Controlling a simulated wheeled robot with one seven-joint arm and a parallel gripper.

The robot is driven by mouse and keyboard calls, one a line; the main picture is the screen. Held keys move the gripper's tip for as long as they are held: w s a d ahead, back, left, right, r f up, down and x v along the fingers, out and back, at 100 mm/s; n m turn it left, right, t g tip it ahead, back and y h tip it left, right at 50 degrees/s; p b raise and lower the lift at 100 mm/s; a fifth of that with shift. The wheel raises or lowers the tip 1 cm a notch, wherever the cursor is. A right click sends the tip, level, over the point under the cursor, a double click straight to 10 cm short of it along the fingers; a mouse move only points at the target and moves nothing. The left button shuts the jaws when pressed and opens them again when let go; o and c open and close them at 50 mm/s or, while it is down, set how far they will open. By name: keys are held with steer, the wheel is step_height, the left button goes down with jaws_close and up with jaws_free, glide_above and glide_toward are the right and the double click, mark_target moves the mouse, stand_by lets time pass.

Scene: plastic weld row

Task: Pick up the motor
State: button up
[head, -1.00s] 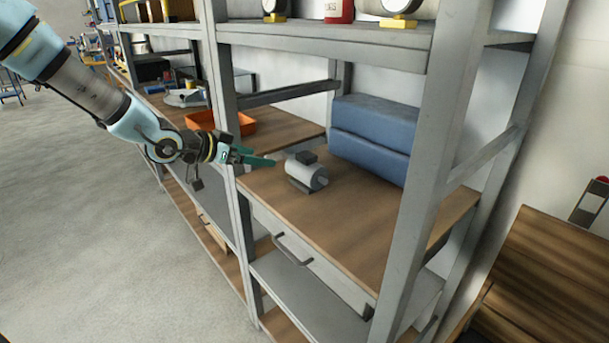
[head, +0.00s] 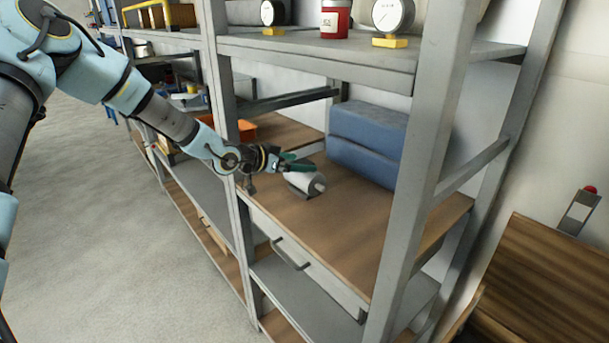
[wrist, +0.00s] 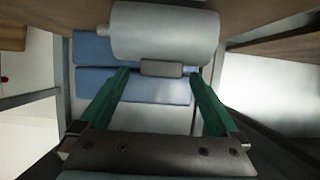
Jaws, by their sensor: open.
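The motor (head: 305,183) is a light grey cylinder with a short shaft and a dark base, lying on the wooden shelf. In the wrist view the motor (wrist: 165,32) fills the top middle, just beyond the fingertips. My gripper (head: 300,162) reaches in from the left, with its green fingers over the back of the motor in the head view. In the wrist view my gripper (wrist: 160,80) has its two green fingers apart with nothing held between them. The fingers partly hide the motor's top in the head view.
Blue stacked blocks (head: 372,143) stand behind the motor on the shelf (head: 350,235). Grey rack posts (head: 425,170) flank the opening, and an upper shelf (head: 330,62) with gauges and a red can overhangs it. An orange tray (head: 243,131) sits at left. The shelf front is clear.

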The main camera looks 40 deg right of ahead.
steer(key=shift+d+f, duration=0.1)
steer(key=shift+d, duration=0.05)
jaws_close()
stand_by(0.7)
steer(key=shift+d+r, duration=0.1)
steer(key=shift+r, duration=0.1)
